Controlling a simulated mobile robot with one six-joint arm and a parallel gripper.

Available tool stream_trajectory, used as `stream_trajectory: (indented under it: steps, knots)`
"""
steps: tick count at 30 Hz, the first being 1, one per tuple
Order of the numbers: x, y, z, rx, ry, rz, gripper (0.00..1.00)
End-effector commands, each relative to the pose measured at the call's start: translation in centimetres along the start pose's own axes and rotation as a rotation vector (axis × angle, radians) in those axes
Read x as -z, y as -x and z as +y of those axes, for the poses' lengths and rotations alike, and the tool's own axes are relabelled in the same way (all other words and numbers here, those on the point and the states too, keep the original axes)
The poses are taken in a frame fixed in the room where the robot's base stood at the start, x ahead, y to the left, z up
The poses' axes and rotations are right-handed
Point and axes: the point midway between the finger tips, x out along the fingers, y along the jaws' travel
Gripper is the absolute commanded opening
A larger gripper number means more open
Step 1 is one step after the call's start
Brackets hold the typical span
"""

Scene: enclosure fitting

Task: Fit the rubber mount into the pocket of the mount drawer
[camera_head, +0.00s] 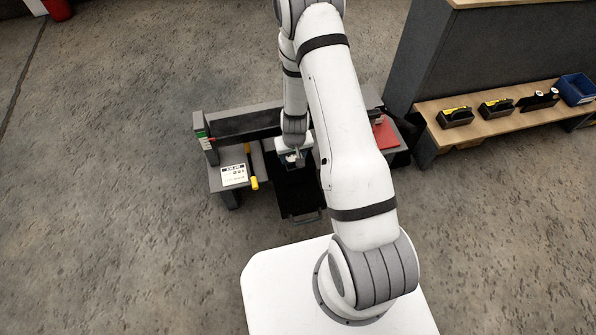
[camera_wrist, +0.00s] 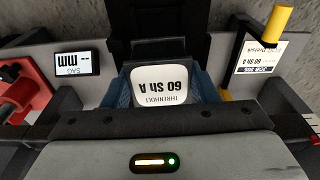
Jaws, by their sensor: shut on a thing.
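The rubber mount (camera_wrist: 166,86) shows in the wrist view as a piece with a white label reading "THRENHOLT 60 Sh A", upside down in the picture. My gripper (camera_wrist: 163,92) is shut on it, with a bluish finger on each side. In the head view my gripper (camera_head: 292,157) is over the back part of the black mount drawer (camera_head: 299,197), which extends toward me between two grey side tops. The drawer also shows behind the mount in the wrist view (camera_wrist: 168,22). The pocket cannot be made out, nor whether the mount touches the drawer.
A job card (camera_head: 233,175) and a yellow-handled item (camera_head: 254,183) lie left of the drawer. A red fixture (camera_head: 385,133) stands to the right; a display (camera_wrist: 77,63) reads "SAG -- mm". A side bench holds black-and-yellow pieces (camera_head: 455,117) and a blue bin (camera_head: 577,89).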

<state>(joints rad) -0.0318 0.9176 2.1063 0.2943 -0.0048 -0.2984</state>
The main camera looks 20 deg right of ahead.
Motion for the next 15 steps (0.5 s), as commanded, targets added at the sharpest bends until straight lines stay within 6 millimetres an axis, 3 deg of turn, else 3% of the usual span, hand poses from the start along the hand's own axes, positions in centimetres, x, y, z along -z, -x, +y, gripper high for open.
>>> stream_trajectory:
  steps: [1,3,15]
  knots:
    - [-0.2,-1.7,0.0,0.000,0.001,0.000,0.14]
    - [-0.3,-2.6,0.0,0.000,0.001,0.000,0.14]
    - [-0.7,-5.5,-0.1,0.000,0.002,0.000,0.14]
